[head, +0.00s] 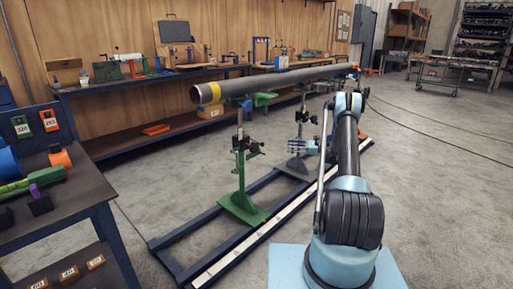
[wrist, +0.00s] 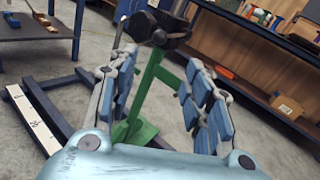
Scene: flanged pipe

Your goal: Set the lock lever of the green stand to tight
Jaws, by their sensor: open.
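The green stand (head: 241,172) stands on the dark rail frame under the near end of the grey pipe (head: 275,82). In the wrist view its green post (wrist: 150,85) rises between my fingers, beyond them. A dark clamp block (wrist: 160,32) with a round knob sits on the post, above and between the fingertips. I cannot tell for sure which part is the lock lever or how it is set. My gripper (wrist: 160,65) has blue-padded fingers spread apart, with nothing held.
A second, grey stand (head: 298,150) holds the pipe farther back, close to my arm. The rail frame (head: 180,258) lies on the floor. A workbench (head: 85,200) stands at the left, and a long shelf bench (head: 180,78) runs along the wall. Open floor lies at the right.

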